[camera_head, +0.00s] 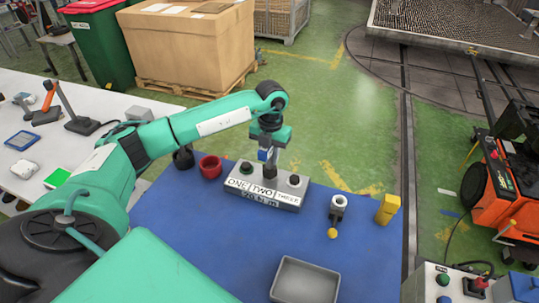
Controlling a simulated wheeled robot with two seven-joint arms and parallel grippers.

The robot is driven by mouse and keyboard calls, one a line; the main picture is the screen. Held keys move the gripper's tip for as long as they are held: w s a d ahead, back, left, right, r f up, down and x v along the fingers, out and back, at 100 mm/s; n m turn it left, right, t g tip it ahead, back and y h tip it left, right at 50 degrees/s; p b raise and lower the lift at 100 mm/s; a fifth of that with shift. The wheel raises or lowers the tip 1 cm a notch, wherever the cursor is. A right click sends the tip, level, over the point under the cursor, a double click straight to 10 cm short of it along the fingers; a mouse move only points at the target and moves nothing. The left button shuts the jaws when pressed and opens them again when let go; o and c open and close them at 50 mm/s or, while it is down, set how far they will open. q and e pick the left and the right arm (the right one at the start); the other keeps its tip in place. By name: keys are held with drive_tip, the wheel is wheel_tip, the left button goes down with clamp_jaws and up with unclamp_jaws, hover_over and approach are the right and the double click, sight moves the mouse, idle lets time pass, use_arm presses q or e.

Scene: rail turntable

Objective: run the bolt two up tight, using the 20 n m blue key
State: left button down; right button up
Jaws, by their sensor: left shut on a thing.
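A grey block (262,197) stands on the blue mat, with its front labelled ONE, TWO, THREE and "20 N m" below. My left gripper (268,146) points down over the middle of the block, shut on the blue key (264,155). The key's dark lower end (270,171) stands upright at the TWO position and hides bolt two. I cannot tell whether it is fully seated. My right gripper is out of view.
On the blue mat (205,220) are a red cup (210,167), a dark holder (183,158), a white-ringed piece with a yellow ball (333,232), a yellow block (388,209) and a grey tray (305,282). The mat between block and tray is clear.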

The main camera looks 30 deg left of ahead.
use_arm(q)
drive_tip(key=shift+m, duration=0.6)
drive_tip(key=shift+m+b, duration=0.45)
drive_tip(key=shift+m, duration=0.05)
drive_tip(key=shift+m+b, duration=0.3)
drive_tip(key=shift+m, duration=0.3)
drive_tip(key=shift+m+b, duration=0.4)
drive_tip(key=shift+m, duration=0.4)
